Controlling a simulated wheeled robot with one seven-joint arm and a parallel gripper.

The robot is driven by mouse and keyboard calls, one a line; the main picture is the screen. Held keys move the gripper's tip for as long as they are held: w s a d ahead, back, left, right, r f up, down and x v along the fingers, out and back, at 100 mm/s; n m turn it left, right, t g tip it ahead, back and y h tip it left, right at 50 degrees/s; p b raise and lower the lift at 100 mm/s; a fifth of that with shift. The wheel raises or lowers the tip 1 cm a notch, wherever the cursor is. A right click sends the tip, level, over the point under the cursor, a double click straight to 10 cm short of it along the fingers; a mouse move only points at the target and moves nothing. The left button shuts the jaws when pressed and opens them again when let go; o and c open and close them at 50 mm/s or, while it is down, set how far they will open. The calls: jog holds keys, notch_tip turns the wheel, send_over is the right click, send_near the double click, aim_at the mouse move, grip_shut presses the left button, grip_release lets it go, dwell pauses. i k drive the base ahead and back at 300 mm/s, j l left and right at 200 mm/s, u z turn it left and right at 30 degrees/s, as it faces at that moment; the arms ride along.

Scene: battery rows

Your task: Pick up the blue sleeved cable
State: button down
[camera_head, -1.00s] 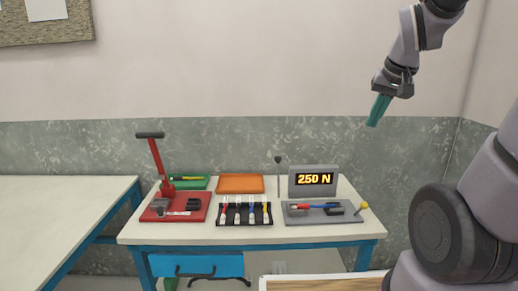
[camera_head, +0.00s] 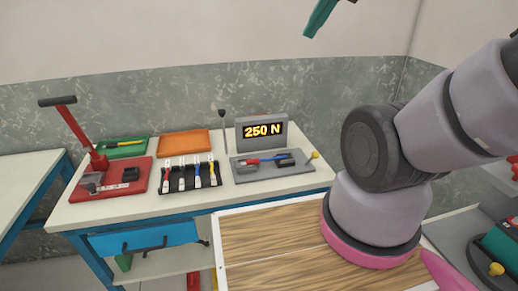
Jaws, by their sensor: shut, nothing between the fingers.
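Another cable with blue and red parts (camera_head: 263,160) lies on the grey test fixture to the right. My gripper (camera_head: 311,33) has teal fingers and shows at the top edge, high above the table and to the right of the rack. It is shut and empty, apart from all the cables.
A force display (camera_head: 262,132) reads 250 N behind the grey fixture. A red lever press (camera_head: 112,176) stands at left; green (camera_head: 124,147) and orange (camera_head: 184,143) trays lie behind. My arm fills the right side. A blue drawer (camera_head: 144,238) hangs below the tabletop.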

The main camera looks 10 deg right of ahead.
aim_at(257, 161)
jog(key=i+l, duration=0.1)
jog(key=i, duration=0.15)
jog(key=j+z, duration=0.5)
jog(key=z, duration=0.25)
jog(key=j+z, duration=0.35)
jog(key=l, duration=0.1)
